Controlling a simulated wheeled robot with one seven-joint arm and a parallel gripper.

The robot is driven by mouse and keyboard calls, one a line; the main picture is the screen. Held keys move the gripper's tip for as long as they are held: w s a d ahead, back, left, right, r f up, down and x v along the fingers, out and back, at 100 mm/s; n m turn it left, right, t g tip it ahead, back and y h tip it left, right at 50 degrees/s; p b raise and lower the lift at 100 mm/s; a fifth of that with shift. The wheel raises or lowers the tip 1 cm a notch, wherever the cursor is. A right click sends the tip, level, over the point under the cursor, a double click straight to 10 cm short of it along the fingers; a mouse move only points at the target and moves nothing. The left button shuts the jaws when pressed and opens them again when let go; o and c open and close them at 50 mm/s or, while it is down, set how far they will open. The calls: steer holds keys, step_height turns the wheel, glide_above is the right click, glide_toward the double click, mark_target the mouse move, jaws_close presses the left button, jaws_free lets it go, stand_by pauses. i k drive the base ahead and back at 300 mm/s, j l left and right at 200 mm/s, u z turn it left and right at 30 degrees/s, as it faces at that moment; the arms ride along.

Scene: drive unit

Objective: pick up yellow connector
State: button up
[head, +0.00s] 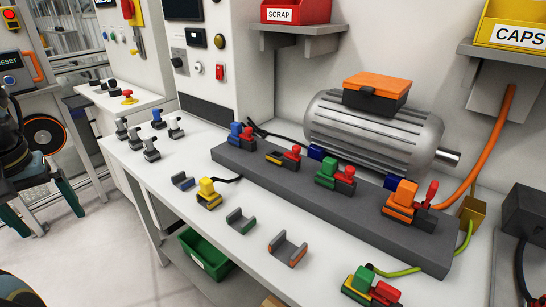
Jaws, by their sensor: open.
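The yellow connector (207,194) stands upright on the white bench top, in front of the dark grey bar. A short black cable runs from its right side toward the bar. My gripper (50,222) is at the left edge of the head view, with teal fingers spread apart and nothing seen between them. It is well to the left of the bench and apart from the yellow connector. Part of my gripper is cut off by the frame. A yellow-marked socket (275,157) with a red lever sits on the bar.
The grey bar (330,195) also carries blue, green and orange connectors with red levers. A silver motor (370,125) stands behind it. Empty cradles, including a green-marked one (240,221), lie near the yellow connector. A green bin (205,255) is below the bench edge.

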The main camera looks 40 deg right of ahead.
mark_target(206, 191)
steer(key=i+j+z, duration=0.1)
steer(key=i, duration=0.3)
steer(key=i+j+z, duration=0.15)
steer(key=i, duration=0.25)
steer(key=i+j+z, duration=0.1)
steer(key=i, duration=0.3)
steer(key=z, duration=2.3)
